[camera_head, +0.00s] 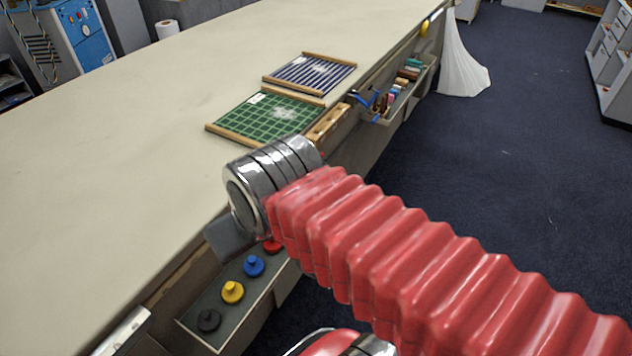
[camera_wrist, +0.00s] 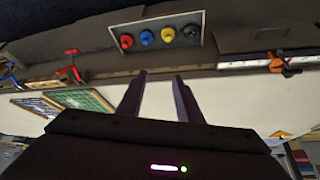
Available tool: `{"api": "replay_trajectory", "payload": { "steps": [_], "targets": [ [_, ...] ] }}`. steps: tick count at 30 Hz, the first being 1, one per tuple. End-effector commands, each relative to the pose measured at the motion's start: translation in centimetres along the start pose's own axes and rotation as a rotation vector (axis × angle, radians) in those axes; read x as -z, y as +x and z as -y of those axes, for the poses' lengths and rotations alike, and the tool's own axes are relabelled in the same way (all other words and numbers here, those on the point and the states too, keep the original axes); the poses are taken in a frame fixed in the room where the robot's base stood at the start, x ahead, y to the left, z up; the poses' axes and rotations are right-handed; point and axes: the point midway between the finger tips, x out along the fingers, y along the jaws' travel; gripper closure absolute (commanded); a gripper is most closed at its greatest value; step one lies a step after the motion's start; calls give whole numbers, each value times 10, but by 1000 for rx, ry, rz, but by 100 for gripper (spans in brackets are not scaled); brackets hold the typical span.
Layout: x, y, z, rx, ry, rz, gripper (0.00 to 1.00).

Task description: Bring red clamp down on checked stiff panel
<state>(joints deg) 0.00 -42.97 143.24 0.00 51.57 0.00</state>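The checked stiff panel, green with a pale grid and wooden end strips, lies flat near the table's right edge in the head view (camera_head: 265,120); it also shows in the wrist view (camera_wrist: 82,100). The red clamp (camera_wrist: 70,72) shows in the wrist view at the table edge beside the panels; I cannot tell whether it touches one. In the head view it is not clearly visible, possibly behind my arm. My gripper (camera_wrist: 161,76) is open with nothing between its two fingers, apart from the panel and clamp. In the head view my arm mostly hides it.
A blue striped panel (camera_head: 312,73) lies beyond the checked one. A blue clamp (camera_head: 368,98) is by an edge tray (camera_head: 412,92) of small items. An orange clamp (camera_wrist: 283,66) is on the edge. Coloured knobs (camera_head: 233,291) sit below the edge. The table's left side (camera_head: 110,140) is clear.

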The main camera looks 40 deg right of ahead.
Motion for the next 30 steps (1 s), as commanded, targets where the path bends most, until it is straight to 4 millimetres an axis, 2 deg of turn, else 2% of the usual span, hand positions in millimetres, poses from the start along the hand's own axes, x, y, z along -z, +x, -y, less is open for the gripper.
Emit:
{"api": "replay_trajectory", "payload": {
  "steps": [11,16,30],
  "targets": [
    [0,1,-1,-4,-4,6,67],
    [-3,10,-11,-41,-35,60,67],
    [-19,59,-86,-283,-279,423,67]
  ]
}}
